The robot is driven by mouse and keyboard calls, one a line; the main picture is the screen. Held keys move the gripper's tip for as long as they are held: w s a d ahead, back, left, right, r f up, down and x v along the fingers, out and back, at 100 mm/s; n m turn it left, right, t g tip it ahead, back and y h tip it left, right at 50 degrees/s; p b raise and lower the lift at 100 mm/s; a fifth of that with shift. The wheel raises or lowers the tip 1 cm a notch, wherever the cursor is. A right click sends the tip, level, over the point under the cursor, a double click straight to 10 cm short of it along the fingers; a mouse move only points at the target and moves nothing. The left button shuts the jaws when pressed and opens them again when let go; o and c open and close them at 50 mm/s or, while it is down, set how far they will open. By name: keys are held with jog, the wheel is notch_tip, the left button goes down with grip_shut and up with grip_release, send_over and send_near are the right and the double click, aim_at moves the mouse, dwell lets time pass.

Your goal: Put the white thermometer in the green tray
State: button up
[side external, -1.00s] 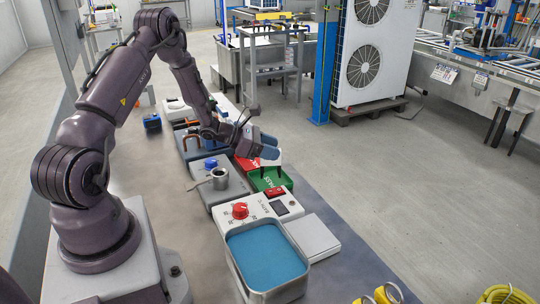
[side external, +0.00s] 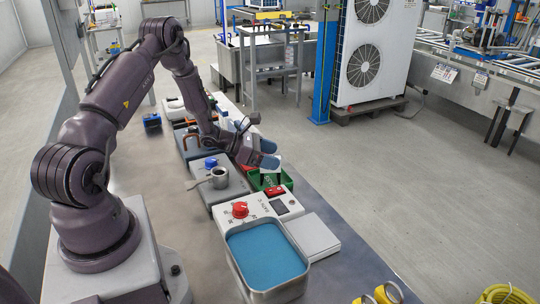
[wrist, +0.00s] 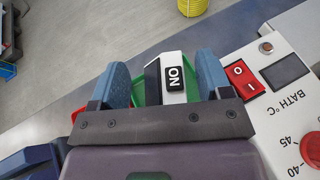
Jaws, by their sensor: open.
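The white thermometer (wrist: 172,68), a white block with a dark side and a black label, is between my gripper's fingers in the wrist view, with a gap on each side. In the side view only a small white part (side external: 278,164) shows beside the fingertips. My gripper (wrist: 163,75) is open, its two blue fingers on either side of the thermometer; in the side view it (side external: 269,153) is low over the green tray (side external: 286,180). Green walls (wrist: 139,90) show behind the thermometer. Whether it rests on the tray floor is hidden.
A bath station with a red knob (side external: 240,209), red switch (wrist: 243,80) and blue-filled basin (side external: 266,258) stands close to the green tray. A metal cup (side external: 219,178) sits on a grey box. A red edge (wrist: 93,105) shows left of the fingers. Open floor lies beyond the bench.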

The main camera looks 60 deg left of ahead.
jog(key=v, duration=1.1)
jog(key=s+d+r+m+g+h, duration=0.15)
jog(key=d+r+m+g, duration=0.65)
jog(key=d+r+m, duration=0.9)
jog(key=s+d+r+m+y, duration=0.3)
jog(key=s+d+m, duration=0.1)
jog(key=m, duration=0.3)
jog(key=s+d+r+m+t+y, duration=0.1)
jog(key=s+d+r+m+y, duration=0.2)
jog(key=s+d+m, duration=0.2)
jog(key=s+m, duration=0.2)
jog(key=shift+r+m, duration=0.3)
